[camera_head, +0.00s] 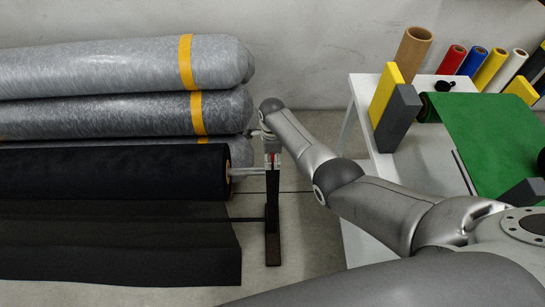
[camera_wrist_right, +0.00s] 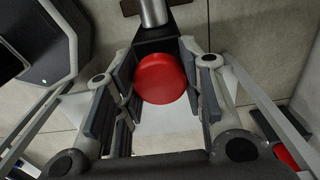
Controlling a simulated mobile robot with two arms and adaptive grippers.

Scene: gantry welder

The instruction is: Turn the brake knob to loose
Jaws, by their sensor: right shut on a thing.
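The brake knob (camera_wrist_right: 161,80) is a round red disc in the middle of the right wrist view. It sits at the end of a dark holder below a metal shaft (camera_wrist_right: 154,12). My right gripper (camera_wrist_right: 160,68) has a finger pad on each side of the knob and is shut on it. In the head view, my right gripper (camera_head: 271,141) is at the top of the dark roll stand (camera_head: 272,215), small and partly hidden by my arm. Only a speck of red shows there. My left gripper is not in view.
A black fabric roll (camera_head: 110,172) on a metal shaft lies left of the stand, its sheet hanging down. Grey rolls (camera_head: 100,68) with yellow bands are stacked behind. A white table (camera_head: 356,98) with green material (camera_head: 480,130) and several coloured rolls stands at right.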

